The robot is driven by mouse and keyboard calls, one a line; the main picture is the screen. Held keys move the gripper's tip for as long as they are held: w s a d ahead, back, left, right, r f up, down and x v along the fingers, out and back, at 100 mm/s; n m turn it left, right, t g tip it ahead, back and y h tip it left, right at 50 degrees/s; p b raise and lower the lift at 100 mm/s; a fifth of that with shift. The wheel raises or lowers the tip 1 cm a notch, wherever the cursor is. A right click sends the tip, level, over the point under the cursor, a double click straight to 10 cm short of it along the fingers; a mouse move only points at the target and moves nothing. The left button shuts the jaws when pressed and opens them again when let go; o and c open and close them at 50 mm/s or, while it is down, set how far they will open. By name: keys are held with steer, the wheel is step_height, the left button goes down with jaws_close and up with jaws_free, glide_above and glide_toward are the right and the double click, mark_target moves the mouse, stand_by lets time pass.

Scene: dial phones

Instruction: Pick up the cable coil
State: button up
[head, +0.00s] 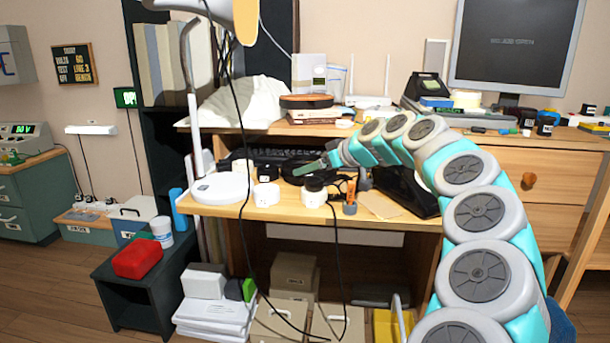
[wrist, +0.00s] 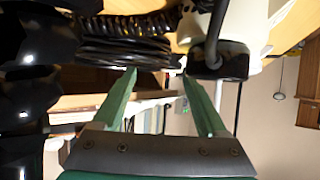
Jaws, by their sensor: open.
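The cable coil (wrist: 122,50) is a bundle of stacked black loops in the wrist view, just beyond my fingertips. My gripper (wrist: 158,73) has two green fingers, spread apart with nothing between them. The left fingertip overlaps the lower right edge of the coil in the picture; I cannot tell whether it touches. The right fingertip is near a black fitting with a thick cable (wrist: 218,62). In the head view my gripper (head: 308,169) is low over the desk, among dark items behind the white devices. The coil is hard to separate from them there.
A dark keyboard (head: 277,156) lies behind the gripper. White cylindrical devices (head: 314,193) and a round white base (head: 217,188) stand near the desk's front edge. A black slanted panel (head: 405,190) is at right. A springy black cord (wrist: 130,25) lies beside the coil.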

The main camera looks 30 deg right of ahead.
steer(key=x, duration=0.5)
steer(key=shift+c, duration=0.2)
jaws_close()
stand_by(0.4)
stand_by(0.3)
